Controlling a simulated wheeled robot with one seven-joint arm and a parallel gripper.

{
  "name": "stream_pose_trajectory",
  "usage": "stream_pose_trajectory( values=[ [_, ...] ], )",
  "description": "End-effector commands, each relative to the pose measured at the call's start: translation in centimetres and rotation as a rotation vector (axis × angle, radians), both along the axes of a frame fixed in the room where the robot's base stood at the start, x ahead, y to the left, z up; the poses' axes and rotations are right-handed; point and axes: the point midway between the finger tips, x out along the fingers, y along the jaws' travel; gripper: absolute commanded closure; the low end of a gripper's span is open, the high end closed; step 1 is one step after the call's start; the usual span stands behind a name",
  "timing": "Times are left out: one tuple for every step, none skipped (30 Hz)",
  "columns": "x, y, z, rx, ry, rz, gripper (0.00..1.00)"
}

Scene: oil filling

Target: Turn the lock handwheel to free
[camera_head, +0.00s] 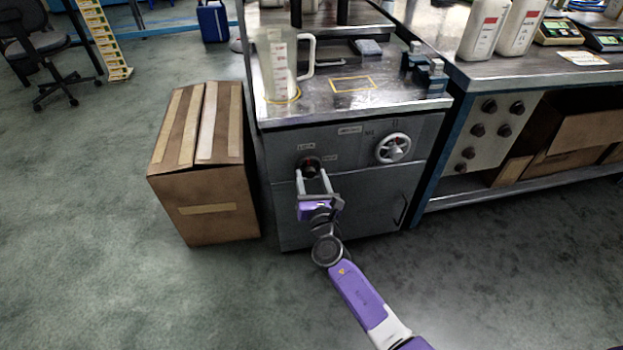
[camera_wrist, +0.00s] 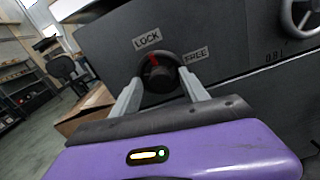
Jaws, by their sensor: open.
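The lock handwheel (camera_head: 309,164) is a small dark round knob on the grey cabinet's front. In the wrist view the handwheel (camera_wrist: 160,76) carries a red mark pointing up towards the LOCK label (camera_wrist: 147,39). The FREE label (camera_wrist: 195,56) is to its upper right. My gripper (camera_head: 312,174) is open in front of the handwheel. In the wrist view its two fingers (camera_wrist: 159,80) appear on the left and right sides of the knob. I cannot tell whether they touch it.
A larger pale handwheel (camera_head: 393,148) is on the same front, to the right. A cardboard box (camera_head: 205,190) stands left of the cabinet (camera_head: 355,195). A jug (camera_head: 278,70) stands on its top. A bench with white bottles (camera_head: 484,32) is at right. The floor in front is clear.

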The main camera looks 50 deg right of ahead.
Motion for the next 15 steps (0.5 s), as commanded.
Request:
stream_pose_trajectory(
  values=[
    [-0.02, 0.00, 0.00, 0.000, 0.000, 0.000, 0.48],
    [-0.02, 0.00, 0.00, 0.000, 0.000, 0.000, 0.50],
    [-0.02, 0.00, 0.00, 0.000, 0.000, 0.000, 0.57],
    [-0.03, 0.01, 0.00, 0.000, 0.000, 0.000, 0.63],
    [-0.03, 0.01, 0.00, 0.000, 0.000, 0.000, 0.69],
    [-0.04, 0.01, 0.00, 0.000, 0.000, 0.000, 0.77],
    [-0.04, 0.01, 0.00, 0.000, 0.000, 0.000, 0.83],
    [-0.04, 0.01, 0.00, 0.000, 0.000, 0.000, 0.89],
    [-0.04, 0.01, 0.00, 0.001, -0.001, 0.000, 0.97],
    [-0.04, 0.01, 0.00, 0.001, -0.001, 0.000, 1.00],
    [-0.05, 0.02, -0.01, 0.000, 0.000, 0.000, 1.00],
    [-0.05, 0.02, -0.01, 0.001, -0.001, 0.000, 1.00],
    [-0.05, 0.02, -0.01, 0.001, -0.001, 0.000, 1.00],
    [-0.05, 0.01, -0.02, 0.002, -0.001, 0.000, 1.00],
    [-0.06, 0.02, -0.03, 0.004, -0.003, 0.000, 1.00]
  ],
)
